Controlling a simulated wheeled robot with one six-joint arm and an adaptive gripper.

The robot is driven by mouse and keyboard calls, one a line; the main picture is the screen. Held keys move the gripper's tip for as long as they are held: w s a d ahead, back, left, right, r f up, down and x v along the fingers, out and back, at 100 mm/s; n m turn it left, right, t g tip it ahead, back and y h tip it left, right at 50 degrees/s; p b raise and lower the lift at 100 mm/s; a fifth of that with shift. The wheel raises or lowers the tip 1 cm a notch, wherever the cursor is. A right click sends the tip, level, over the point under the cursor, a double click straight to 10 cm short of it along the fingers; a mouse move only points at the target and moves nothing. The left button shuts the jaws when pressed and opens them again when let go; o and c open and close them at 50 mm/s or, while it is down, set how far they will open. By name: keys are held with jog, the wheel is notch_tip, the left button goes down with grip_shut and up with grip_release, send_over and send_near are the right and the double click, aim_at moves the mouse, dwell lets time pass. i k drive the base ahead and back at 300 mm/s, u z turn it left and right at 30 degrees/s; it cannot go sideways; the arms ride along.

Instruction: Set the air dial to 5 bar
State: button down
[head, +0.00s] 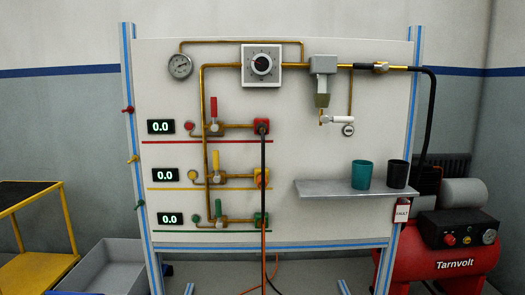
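The air dial (262,64) is a black round knob on a white square plate with tick marks, high on the white panel. Its setting is too small to read. A round pressure gauge (180,66) is mounted to its left; its reading is too small to tell. Brass pipes (222,66) run from the dial plate down to red, yellow and green valve rows. The displays (160,127) beside the rows each read 0.0. My gripper is not in this view.
A grey shelf (330,187) juts from the panel with a teal cup (362,174) and a black cup (397,174). A red compressor (440,260) stands at right. A yellow cart (40,240) and grey bin (95,268) stand at left. Hoses (264,200) hang in front.

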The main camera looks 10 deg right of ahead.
aim_at(261, 64)
jog(key=u, duration=0.05)
jog(key=k, duration=0.5)
jog(key=u, duration=1.7)
jog(key=i, duration=1.4)
jog(key=z, duration=2.65)
